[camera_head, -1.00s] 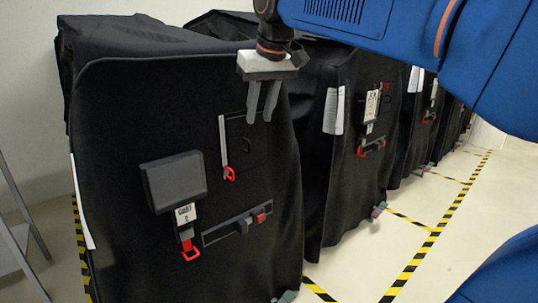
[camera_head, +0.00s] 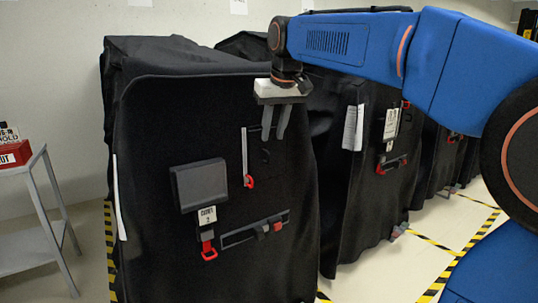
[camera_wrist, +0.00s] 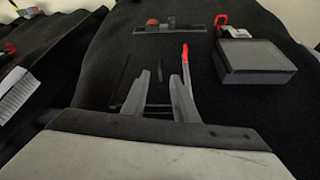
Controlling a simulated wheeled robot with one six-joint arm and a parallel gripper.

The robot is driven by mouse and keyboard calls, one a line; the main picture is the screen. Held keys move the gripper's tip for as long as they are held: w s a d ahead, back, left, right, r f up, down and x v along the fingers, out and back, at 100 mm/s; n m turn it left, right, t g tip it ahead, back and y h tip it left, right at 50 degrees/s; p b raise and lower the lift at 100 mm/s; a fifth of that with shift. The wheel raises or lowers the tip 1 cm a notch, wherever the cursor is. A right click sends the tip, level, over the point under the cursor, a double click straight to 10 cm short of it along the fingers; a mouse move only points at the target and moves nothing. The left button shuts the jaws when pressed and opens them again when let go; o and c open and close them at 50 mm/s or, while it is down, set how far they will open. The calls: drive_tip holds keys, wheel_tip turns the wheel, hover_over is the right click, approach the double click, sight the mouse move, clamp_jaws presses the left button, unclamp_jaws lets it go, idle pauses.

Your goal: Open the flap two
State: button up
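The nearest black-covered cart (camera_head: 150,130) carries a flap with a white vertical strip (camera_head: 244,152) ending in a red pull (camera_head: 249,181). A grey box (camera_head: 199,185) hangs at the flap's lower left, above a small label (camera_head: 207,214) and a red loop (camera_head: 209,250). A horizontal strap with a buckle (camera_head: 262,228) is at lower right. My gripper (camera_head: 273,138) points down in front of the upper flap, fingers apart and empty. In the wrist view, the red-tipped strip (camera_wrist: 186,62) lies beside the right finger; contact with the cloth cannot be told.
More covered carts (camera_head: 365,170) stand in a row to the right, with hanging white sheets (camera_head: 353,128). A grey side table (camera_head: 35,190) with a red box (camera_head: 14,154) is at the left. Yellow-black floor tape (camera_head: 430,240) borders open pale floor at right.

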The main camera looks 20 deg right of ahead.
sight(269, 153)
drive_tip(key=x, duration=0.9)
clamp_jaws()
idle(1.3)
